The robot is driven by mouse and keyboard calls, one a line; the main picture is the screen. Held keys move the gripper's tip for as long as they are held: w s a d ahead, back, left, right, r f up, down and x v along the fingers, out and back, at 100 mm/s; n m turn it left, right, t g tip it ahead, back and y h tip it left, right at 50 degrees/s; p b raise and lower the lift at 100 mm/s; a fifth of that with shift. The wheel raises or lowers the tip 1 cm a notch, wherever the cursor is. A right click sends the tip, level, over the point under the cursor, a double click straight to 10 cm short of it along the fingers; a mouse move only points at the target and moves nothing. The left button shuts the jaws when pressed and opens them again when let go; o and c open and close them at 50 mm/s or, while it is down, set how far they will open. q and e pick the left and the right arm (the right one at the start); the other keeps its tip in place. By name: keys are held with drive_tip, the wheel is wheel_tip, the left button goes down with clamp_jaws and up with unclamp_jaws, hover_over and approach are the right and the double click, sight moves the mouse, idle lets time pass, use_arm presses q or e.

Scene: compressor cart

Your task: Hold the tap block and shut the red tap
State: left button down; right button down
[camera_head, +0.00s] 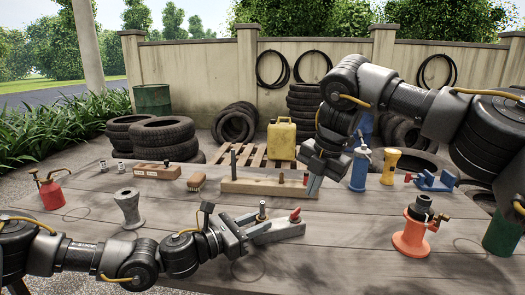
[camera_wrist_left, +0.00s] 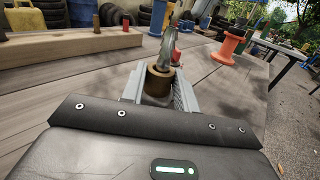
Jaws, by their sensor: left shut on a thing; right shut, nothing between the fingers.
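The tap block (camera_head: 278,232) is a grey block on the planks at the front middle. It carries an upright post with a brass-coloured collar (camera_head: 262,212) and a red tap (camera_head: 295,215) near its right end. My left gripper (camera_head: 246,232) is shut on the block's left end, beside the collar. In the left wrist view the collar (camera_wrist_left: 159,80) stands between the fingers (camera_wrist_left: 158,98), and the red tap (camera_wrist_left: 176,57) is partly hidden behind the post. My right gripper (camera_head: 314,185) is shut and empty, pointing down above and behind the tap, apart from it.
Behind stands a wooden beam with posts (camera_head: 255,186). An orange spool-shaped stand (camera_head: 410,238) is to the right, a grey spool (camera_head: 130,208) and red oil can (camera_head: 50,190) to the left. A blue bottle (camera_head: 360,170) is near my right gripper.

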use_arm(q)
drive_tip(key=shift+f, duration=0.1)
drive_tip(key=c, duration=1)
unclamp_jaws()
drive_tip(key=shift+o, duration=0.2)
drive_tip(key=shift+a, duration=0.1)
drive_tip(key=v, duration=1.1)
drive_tip(key=shift+s+a, duration=0.2)
drive_tip(key=shift+a, duration=0.05)
drive_tip(key=shift+s+a, duration=0.1)
drive_tip(key=shift+s, duration=0.05)
